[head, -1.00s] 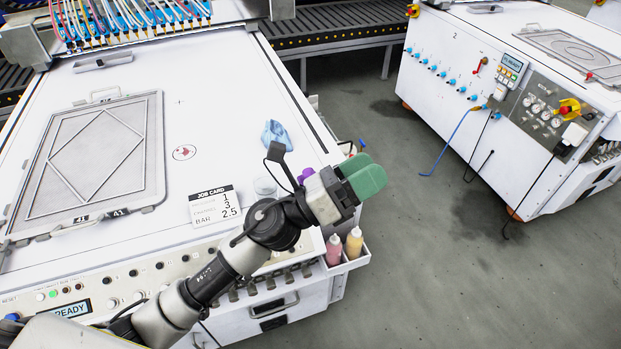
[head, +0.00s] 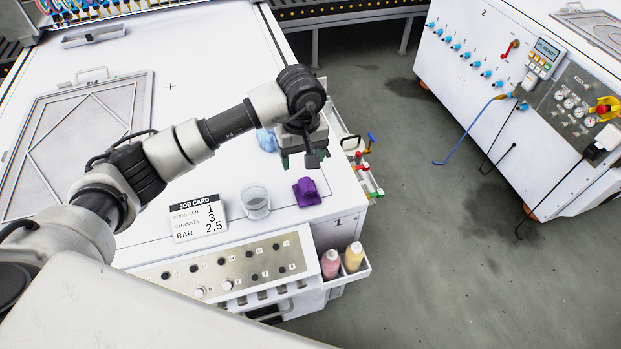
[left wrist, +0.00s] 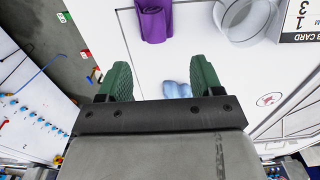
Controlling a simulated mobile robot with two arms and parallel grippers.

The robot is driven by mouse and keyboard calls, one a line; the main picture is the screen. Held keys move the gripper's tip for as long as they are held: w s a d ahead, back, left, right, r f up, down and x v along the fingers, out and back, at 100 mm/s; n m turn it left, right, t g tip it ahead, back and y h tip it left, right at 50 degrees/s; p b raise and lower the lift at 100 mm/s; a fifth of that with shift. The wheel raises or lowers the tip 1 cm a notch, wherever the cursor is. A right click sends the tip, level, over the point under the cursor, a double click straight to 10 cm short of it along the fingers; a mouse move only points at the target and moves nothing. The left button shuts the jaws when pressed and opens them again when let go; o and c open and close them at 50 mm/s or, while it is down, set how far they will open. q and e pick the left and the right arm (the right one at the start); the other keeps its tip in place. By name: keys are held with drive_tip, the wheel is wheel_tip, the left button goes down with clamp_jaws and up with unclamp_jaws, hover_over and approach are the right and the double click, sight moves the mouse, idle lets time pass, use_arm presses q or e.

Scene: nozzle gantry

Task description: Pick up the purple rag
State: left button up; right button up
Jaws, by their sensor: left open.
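My left gripper (head: 304,160) is above the table, behind the rag in the head view, pointing down. Its two green fingers (left wrist: 160,78) are spread and nothing is between them in contact. A light blue cloth (head: 266,140) lies behind, partly hidden by my left arm; it also shows between the fingers in the left wrist view (left wrist: 177,89). My right gripper is not seen.
A clear cup (head: 256,203) stands just left of the rag, with the job card (head: 198,217) further left. Bottles (head: 331,264) sit in a side tray at the front right corner. A rack with coloured handles (head: 365,165) hangs on the right edge.

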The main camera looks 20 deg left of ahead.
sight(306, 184)
use_arm(q)
drive_tip(key=f, duration=0.1)
drive_tip(key=s+f, duration=0.1)
drive_tip(key=f, duration=0.1)
drive_tip(key=shift+d+f+p, duration=0.1)
drive_tip(key=shift+f+p, duration=0.1)
drive_tip(key=shift+p, duration=0.15)
drive_tip(key=shift+f, duration=0.3)
drive_tip(key=shift+w+d+f+p, duration=0.15)
drive_tip(key=shift+f+p, duration=0.15)
drive_tip(key=shift+f, duration=0.05)
drive_tip(key=f, duration=0.1)
drive_tip(key=f+p, duration=0.1)
drive_tip(key=f, duration=0.1)
drive_tip(key=shift+d+f+p, duration=0.25)
drive_tip(key=shift+d+p, duration=0.05)
drive_tip(key=shift+d, duration=0.05)
drive_tip(key=shift+f, duration=0.55)
drive_tip(key=c, duration=1)
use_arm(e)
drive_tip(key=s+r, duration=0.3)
